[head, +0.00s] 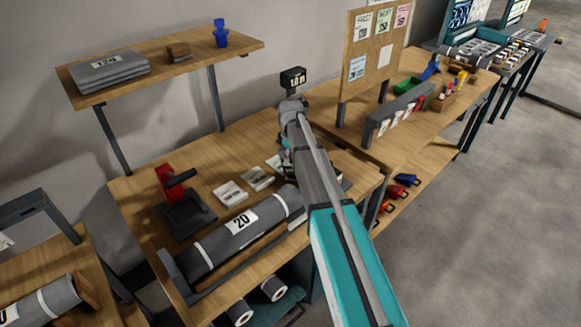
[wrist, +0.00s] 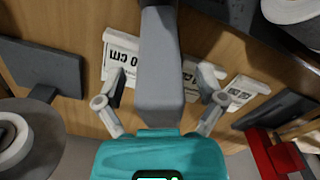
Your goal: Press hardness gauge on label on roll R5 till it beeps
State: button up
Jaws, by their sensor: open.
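My gripper (wrist: 161,75) is open in the wrist view, its fingers apart on either side of a grey bar (wrist: 160,60). I cannot tell what that bar is or whether the fingers touch it. In the head view my arm reaches over the bench and hides the gripper. A grey roll (head: 208,247) with white bands and a label (head: 241,222) reading 20 lies along the bench front, its right end behind my arm. No R5 marking is readable. I cannot identify the hardness gauge with certainty; a small blue object (head: 221,33) stands on the upper shelf.
A red device (head: 168,182) on a black base and printed cards (head: 231,194) lie on the bench behind the roll. A black display (head: 293,77) stands near my arm's far end. A notice board (head: 374,60) and a grey rack (head: 398,112) are to the right.

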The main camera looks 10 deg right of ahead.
jog(key=shift+c, duration=0.2)
dwell(0.4)
grip_shut()
